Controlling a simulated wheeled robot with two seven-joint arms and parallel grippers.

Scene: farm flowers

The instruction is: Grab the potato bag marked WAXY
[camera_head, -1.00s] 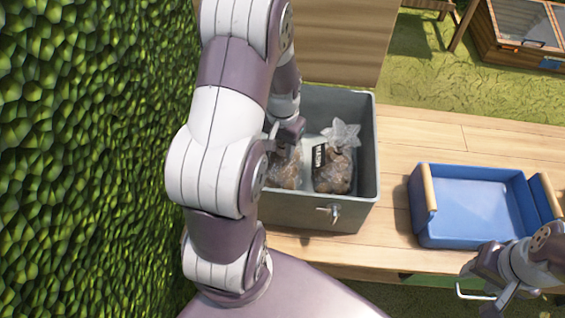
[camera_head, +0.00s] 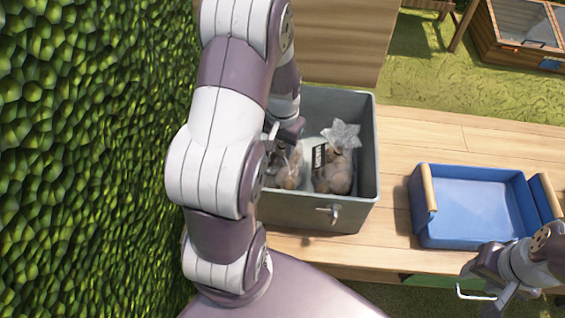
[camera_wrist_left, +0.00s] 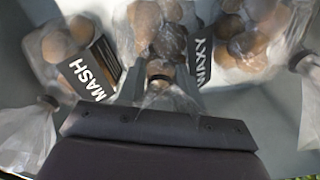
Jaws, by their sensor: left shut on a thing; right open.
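Clear potato bags stand in a grey metal box (camera_head: 347,213). In the left wrist view, a middle bag (camera_wrist_left: 158,28) is between my left gripper's fingers. The label WAXY (camera_wrist_left: 203,55) shows at its right side, partly behind a finger. My left gripper (camera_wrist_left: 158,80) is shut on this bag's gathered neck, inside the box. In the head view the held bag (camera_head: 290,172) is partly hidden by my arm. A bag marked MASH (camera_wrist_left: 90,70) is to its left in the wrist view; another bag (camera_wrist_left: 245,40) is to its right. My right gripper (camera_head: 492,282) is open and empty.
A blue tray (camera_head: 478,243) with wooden handles stands on the wooden table (camera_head: 430,130), right of the box. The box's walls surround my left gripper. A leafy green hedge (camera_head: 90,150) is close on the left.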

